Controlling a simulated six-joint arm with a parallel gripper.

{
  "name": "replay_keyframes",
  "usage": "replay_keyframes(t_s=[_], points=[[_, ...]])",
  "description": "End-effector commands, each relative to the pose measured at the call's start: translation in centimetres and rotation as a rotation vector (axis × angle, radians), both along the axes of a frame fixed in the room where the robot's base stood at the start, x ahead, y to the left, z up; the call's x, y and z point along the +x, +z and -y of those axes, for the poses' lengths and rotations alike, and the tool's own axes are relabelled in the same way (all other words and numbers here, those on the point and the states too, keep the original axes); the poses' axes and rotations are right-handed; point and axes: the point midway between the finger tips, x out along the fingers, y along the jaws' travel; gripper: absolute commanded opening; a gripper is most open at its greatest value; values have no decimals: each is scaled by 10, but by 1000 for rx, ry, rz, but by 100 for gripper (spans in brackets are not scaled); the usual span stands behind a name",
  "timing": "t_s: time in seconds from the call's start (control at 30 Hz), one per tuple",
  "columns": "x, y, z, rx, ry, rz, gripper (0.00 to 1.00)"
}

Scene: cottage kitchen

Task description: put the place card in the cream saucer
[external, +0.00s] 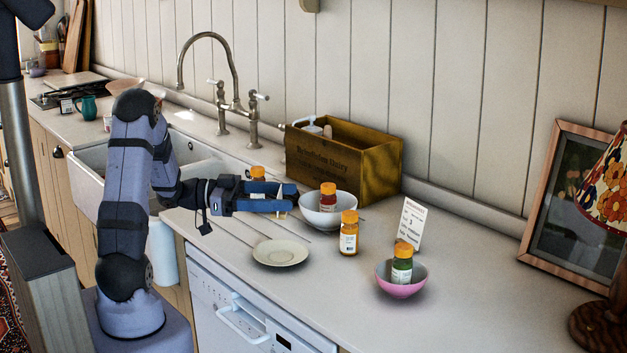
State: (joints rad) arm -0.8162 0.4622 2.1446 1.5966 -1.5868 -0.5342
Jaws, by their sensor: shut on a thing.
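The cream saucer (281,254) lies empty on the counter near its front edge. My gripper (284,203) is above and just behind the saucer in the picture, pointing right. It is shut on a small pale thing (281,214), of which only a bit shows below the fingers. It may be the place card, but the fingers hide too much to tell. A larger white card with printed lines (411,222) stands upright behind the pink bowl.
An orange-capped bottle (258,173) stands behind my gripper. A white bowl (325,217) holds another bottle. A brown bottle (348,235) stands right of the saucer. The pink bowl (401,290) holds a green bottle. A wooden crate (345,165) stands at the wall.

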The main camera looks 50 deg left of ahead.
Motion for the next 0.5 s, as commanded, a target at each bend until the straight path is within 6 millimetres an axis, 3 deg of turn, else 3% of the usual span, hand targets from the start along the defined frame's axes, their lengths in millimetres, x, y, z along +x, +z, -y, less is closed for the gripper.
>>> replay_keyframes(t_s=[0.17,0.5], points=[[0,-3,0,-1,-2,-1,40],[0,-47,0,-4,-1,-4,40]])
